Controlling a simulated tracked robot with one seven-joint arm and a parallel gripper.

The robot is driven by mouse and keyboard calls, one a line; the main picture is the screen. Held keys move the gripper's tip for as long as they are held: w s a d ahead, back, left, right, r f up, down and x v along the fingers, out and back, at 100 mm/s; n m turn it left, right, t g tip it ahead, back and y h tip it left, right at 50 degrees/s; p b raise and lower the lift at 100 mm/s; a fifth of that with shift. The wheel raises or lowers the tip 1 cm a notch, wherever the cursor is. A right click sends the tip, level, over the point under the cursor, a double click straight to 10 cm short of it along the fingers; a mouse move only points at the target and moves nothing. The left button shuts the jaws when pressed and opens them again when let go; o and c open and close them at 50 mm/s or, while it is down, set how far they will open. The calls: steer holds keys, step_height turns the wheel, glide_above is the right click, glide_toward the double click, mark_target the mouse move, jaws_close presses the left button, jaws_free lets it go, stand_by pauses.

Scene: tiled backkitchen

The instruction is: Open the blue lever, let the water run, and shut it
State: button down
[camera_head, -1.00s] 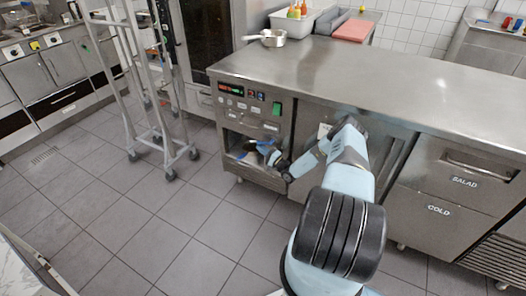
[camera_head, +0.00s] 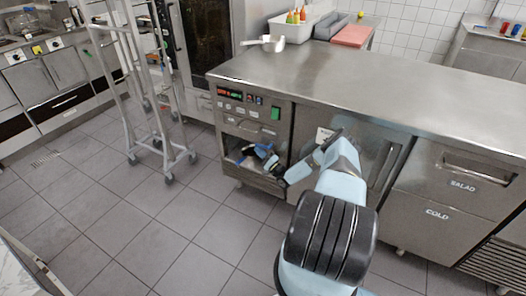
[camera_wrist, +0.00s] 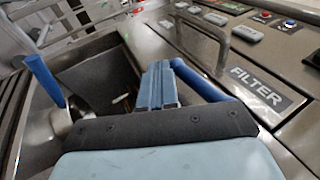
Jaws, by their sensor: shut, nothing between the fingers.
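My gripper (camera_head: 266,157) reaches into the open recess at the lower left of the steel counter. In the wrist view its two light-blue fingers (camera_wrist: 159,84) are together, with nothing between them. A dark-blue lever handle (camera_wrist: 203,84) slants just right of the fingers, below the FILTER label (camera_wrist: 258,87); whether they touch I cannot tell. A second blue handle (camera_wrist: 42,80) stands at the left of the wrist view, apart from the fingers. The lever's pivot is hidden behind my gripper, and no running water can be made out.
The recess (camera_wrist: 97,78) is dark and close around the fingers. A metal drawer handle (camera_wrist: 205,35) and control buttons sit above it. A wheeled rack (camera_head: 150,110) stands to the left. The tiled floor (camera_head: 170,225) in front is clear.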

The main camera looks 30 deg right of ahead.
steer(key=v, duration=1.4)
steer(key=shift+w, duration=0.1)
